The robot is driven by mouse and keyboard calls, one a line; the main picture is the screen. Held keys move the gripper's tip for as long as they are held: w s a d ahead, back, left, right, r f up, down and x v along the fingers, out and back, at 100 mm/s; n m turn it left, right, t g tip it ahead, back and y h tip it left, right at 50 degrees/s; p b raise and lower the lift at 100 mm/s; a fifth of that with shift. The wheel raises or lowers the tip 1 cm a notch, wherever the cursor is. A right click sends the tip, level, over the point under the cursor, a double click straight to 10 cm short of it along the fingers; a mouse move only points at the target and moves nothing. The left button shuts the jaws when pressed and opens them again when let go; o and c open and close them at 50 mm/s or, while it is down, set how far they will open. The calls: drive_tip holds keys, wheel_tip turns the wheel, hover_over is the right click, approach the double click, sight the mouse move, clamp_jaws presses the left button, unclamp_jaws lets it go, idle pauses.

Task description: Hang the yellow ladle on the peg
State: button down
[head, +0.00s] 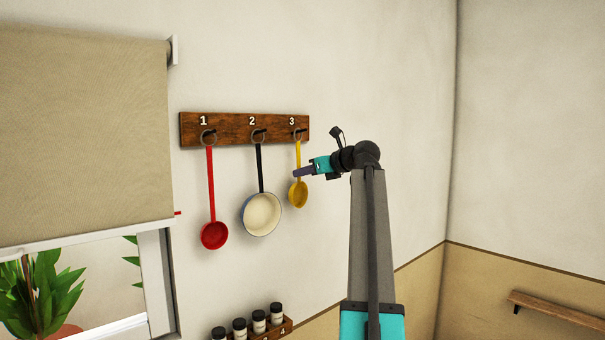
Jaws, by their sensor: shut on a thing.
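The yellow ladle (298,193) is at the right end of the wooden peg rack (230,129), upright with its bowl down. The ring at its top is at peg 3 (299,132) and appears to be around it. My gripper (300,171) comes in from the right and is shut on the ladle's handle, just above the bowl. The fingers hide a little of the handle there.
A red ladle (213,235) hangs at peg 1 and a pan (262,214) at peg 2, close left of the yellow ladle. Jars (259,322) stand in a rack below. A window with a blind (80,130) is at left.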

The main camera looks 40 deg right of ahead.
drive_tip(key=c, duration=1.7)
unclamp_jaws()
drive_tip(key=shift+s, duration=0.15)
drive_tip(key=shift+b+v, duration=2.65)
drive_tip(key=shift+v, duration=4.15)
